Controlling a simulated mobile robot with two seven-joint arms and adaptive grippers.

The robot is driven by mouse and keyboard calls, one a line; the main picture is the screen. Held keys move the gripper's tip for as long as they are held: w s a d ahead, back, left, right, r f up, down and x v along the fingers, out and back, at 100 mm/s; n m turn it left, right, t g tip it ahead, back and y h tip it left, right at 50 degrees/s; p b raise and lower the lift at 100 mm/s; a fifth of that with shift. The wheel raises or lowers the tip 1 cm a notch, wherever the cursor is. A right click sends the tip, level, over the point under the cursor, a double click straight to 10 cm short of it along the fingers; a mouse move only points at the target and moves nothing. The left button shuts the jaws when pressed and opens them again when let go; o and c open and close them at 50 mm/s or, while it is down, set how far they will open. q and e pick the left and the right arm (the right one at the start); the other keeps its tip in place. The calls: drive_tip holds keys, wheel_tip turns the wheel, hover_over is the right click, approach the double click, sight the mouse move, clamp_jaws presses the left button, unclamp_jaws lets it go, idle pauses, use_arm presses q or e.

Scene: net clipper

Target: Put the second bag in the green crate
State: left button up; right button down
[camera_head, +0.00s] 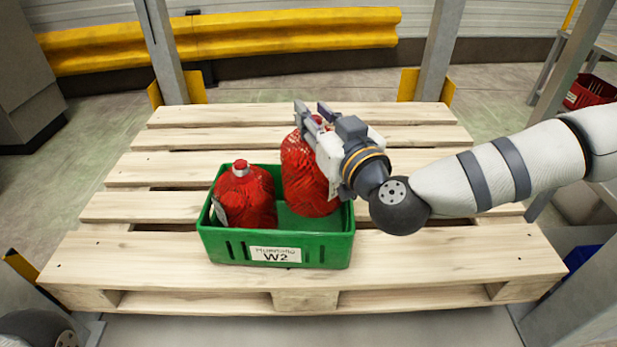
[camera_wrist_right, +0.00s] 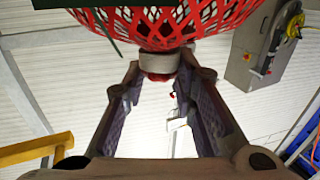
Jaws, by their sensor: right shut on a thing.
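The green crate (camera_head: 225,247), labelled W2, stands on a wooden pallet. One red net bag (camera_head: 248,197) sits upright in its left half, its pale neck and red top pointing up. The second red net bag (camera_head: 305,178) is upright at the right half, its lower end inside the crate walls; I cannot tell if it touches the floor. My right gripper (camera_head: 314,112) is shut on its top, which it partly hides. In the right wrist view the bag's red net (camera_wrist_right: 165,22) and grey collar (camera_wrist_right: 158,64) show at the fingertips (camera_wrist_right: 160,80). My left gripper is out of view.
The pallet (camera_head: 440,255) has bare boards around the crate. Metal posts (camera_head: 436,50) and a yellow barrier (camera_head: 290,32) stand behind. A red crate (camera_head: 590,92) is at the far right, and a blue container (camera_head: 582,258) is at lower right.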

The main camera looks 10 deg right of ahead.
wheel_tip(320, 180, down, 10)
drive_tip(key=b, duration=0.3)
drive_tip(key=shift+r, duration=0.2)
drive_tip(key=c, duration=1.8)
unclamp_jaws()
drive_tip(key=shift+f, duration=0.25)
drive_tip(key=o, duration=0.5)
drive_tip(key=p+v, duration=0.1)
drive_tip(key=v, duration=0.5)
drive_tip(key=p+v, duration=0.1)
drive_tip(key=v, duration=0.5)
drive_tip(key=shift+r+p, duration=0.2)
drive_tip(key=shift+p, duration=0.15)
